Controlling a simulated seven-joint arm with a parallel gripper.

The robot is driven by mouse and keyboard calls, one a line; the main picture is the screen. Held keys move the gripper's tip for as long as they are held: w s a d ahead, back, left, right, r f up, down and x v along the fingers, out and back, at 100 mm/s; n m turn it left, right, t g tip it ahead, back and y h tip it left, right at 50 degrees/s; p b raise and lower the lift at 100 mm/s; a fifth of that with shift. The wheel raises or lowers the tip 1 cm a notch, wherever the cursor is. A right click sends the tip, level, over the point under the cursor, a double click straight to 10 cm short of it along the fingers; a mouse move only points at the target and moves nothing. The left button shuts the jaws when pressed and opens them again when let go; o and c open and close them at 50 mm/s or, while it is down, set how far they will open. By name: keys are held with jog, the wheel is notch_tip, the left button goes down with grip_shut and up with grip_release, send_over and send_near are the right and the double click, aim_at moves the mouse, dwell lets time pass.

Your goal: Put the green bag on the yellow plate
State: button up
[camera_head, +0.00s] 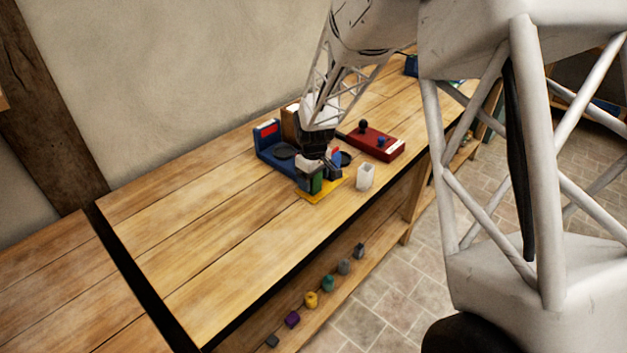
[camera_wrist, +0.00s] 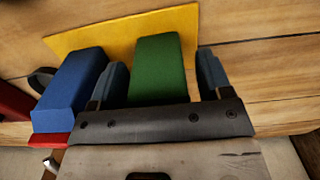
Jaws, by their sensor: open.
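The green bag (camera_wrist: 157,70) lies between the two fingers of my gripper (camera_wrist: 161,78) in the wrist view, with a narrow gap to the right finger and little or none to the left. My gripper is open. The yellow plate (camera_wrist: 88,40) spreads behind and under the bag in that view. In the head view, the green bag (camera_head: 316,184) shows below my gripper (camera_head: 313,172), over the yellow plate (camera_head: 325,192) on the bench. The bag appears to rest on the plate, but its underside is hidden.
A blue block with a red part (camera_wrist: 70,90) sits close left of my gripper in the wrist view. A white bag (camera_head: 366,177) stands right of the plate. A red box (camera_head: 375,142) and a blue device (camera_head: 268,146) are behind. The bench's left side is clear.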

notch_tip(320, 180, up, 11)
jog(key=shift+r, duration=0.35)
dwell(1.0)
jog(key=shift+s+d+r, duration=0.15)
jog(key=shift+s, duration=0.05)
jog(key=s+d+r+m, duration=0.2)
jog(key=s+d+r, duration=0.3)
jog(key=s+r, duration=0.3)
jog(key=s+d+r+m+t, duration=0.1)
jog(key=s+d+m, duration=0.1)
jog(key=s, duration=0.8)
jog(key=s+d+r+m, duration=0.1)
jog(key=s+d, duration=0.3)
jog(key=s, duration=0.6)
jog(key=s+d+r+m+t, duration=0.1)
jog(key=s+d+m, duration=0.2)
jog(key=s, duration=0.8)
jog(key=shift+d+r+m+t, duration=0.2)
jog(key=shift+d+m+t, duration=0.15)
jog(key=shift+m, duration=0.25)
